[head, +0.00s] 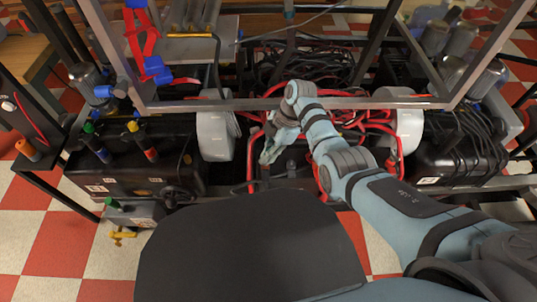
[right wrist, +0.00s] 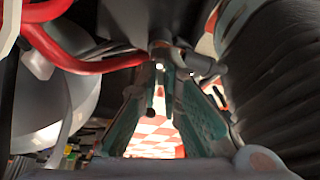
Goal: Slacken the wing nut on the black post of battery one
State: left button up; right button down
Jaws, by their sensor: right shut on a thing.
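My right arm reaches in from the lower right in the head view. Its gripper (head: 267,150) points down among the red cables in the middle of the machine. In the right wrist view the two teal fingers (right wrist: 162,72) close at their tips on a small grey metal part (right wrist: 160,48), which looks like the wing nut on its post. A grey rod-like piece (right wrist: 203,66) sticks out to the right of it. The fingers and shadow hide most of its shape. I cannot tell which battery it belongs to. My left gripper is not in view.
Thick red cables (right wrist: 85,62) run close to the fingertips, and a wide dark ribbed cylinder (right wrist: 275,75) stands close on the right. Black boxes stand at left (head: 70,160) and right (head: 440,165).

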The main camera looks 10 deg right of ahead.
jog(key=c, duration=1.8)
grip_release()
jog(key=shift+o, duration=0.2)
jog(key=v, duration=1.2)
